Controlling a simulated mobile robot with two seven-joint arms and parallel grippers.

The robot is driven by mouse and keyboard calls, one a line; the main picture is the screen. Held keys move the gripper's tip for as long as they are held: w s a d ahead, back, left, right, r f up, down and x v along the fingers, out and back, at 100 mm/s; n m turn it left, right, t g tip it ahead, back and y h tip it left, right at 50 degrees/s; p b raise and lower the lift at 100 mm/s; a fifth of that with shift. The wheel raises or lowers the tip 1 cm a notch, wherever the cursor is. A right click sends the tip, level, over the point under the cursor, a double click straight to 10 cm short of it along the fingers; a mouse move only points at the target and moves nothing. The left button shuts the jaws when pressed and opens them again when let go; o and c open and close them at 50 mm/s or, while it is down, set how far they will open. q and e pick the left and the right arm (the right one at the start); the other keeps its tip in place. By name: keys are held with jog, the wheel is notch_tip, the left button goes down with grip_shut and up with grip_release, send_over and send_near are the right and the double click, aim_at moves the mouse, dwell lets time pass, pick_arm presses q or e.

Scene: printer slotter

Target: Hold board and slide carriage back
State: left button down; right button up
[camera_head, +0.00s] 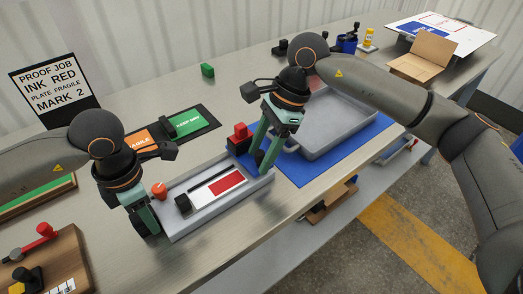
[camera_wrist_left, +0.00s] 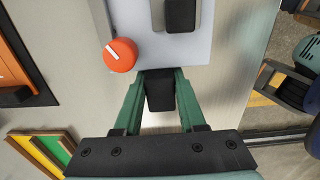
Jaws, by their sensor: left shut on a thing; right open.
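The grey board (camera_head: 215,211) lies on the metal table, with a white panel bearing a red rectangle (camera_head: 226,184), a dark slot and an orange knob (camera_head: 159,191). My left gripper (camera_head: 150,228) is at its left end. In the left wrist view its fingers (camera_wrist_left: 160,100) are shut on a black tab (camera_wrist_left: 159,90) at the board's edge, near the orange knob (camera_wrist_left: 120,55). A red block on a dark base, apparently the carriage (camera_head: 240,133), stands at the board's far right end. My right gripper (camera_head: 262,165) is open just right of it; its fingers partly hide that end, so contact is unclear.
A grey tray (camera_head: 335,140) on a blue mat (camera_head: 302,172) lies right of the board. Orange and green cards (camera_head: 190,124) lie behind it. A wooden board (camera_head: 60,250) with a red handle is at front left. The table's front edge runs close by.

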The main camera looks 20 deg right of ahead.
pick_arm(q)
jog(key=shift+f, duration=0.1)
pick_arm(e)
jog(key=v, duration=1.2)
pick_arm(q)
jog(key=shift+c, duration=2)
grip_release()
